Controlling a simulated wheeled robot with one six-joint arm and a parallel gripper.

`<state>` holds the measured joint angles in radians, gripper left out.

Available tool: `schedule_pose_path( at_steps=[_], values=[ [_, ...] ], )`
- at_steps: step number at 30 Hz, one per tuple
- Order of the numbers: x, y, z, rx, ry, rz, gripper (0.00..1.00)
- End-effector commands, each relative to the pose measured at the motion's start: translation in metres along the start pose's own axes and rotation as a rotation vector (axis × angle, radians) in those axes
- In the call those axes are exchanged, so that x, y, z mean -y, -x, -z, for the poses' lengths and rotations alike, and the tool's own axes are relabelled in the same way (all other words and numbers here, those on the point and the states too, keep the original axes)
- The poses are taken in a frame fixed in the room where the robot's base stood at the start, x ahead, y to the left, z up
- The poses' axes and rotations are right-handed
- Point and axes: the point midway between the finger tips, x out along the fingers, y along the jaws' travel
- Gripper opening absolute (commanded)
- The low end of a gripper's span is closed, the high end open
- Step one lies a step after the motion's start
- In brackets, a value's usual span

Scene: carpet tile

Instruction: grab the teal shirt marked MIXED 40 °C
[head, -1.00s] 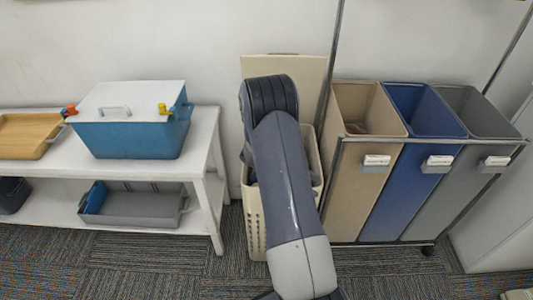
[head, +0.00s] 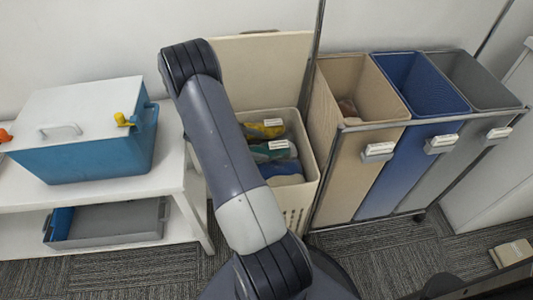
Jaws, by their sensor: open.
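A teal garment (head: 262,154) lies in the cream laundry basket (head: 297,202), between a yellow garment and a blue one. A white label (head: 278,145) lies on it, but its print is too small to read. My arm crosses in front of the basket's left side and hides part of what is inside. My gripper is not clearly seen in the head view.
A yellow garment (head: 263,130) with a white label lies behind the teal one, and a blue garment (head: 281,169) lies in front. Beige (head: 339,150), blue (head: 397,170) and grey (head: 452,160) bins stand to the right. A white shelf (head: 130,188) with a blue cooler (head: 85,150) stands to the left.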

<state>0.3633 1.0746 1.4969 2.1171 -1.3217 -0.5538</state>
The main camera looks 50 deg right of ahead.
Motion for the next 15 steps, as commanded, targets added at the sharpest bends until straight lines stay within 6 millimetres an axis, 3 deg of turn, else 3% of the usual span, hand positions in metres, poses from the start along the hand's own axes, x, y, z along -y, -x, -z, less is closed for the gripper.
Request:
schedule_pose_path(
  at_steps=[3, 10, 15],
  values=[
    [-0.0007, -0.0160, -0.0002, 0.000, 0.000, -0.001, 0.82],
    [-0.0005, -0.0175, 0.0006, 0.000, 0.000, 0.001, 0.82],
    [-0.0006, -0.0174, 0.0006, 0.000, 0.000, 0.001, 0.68]
  ],
)
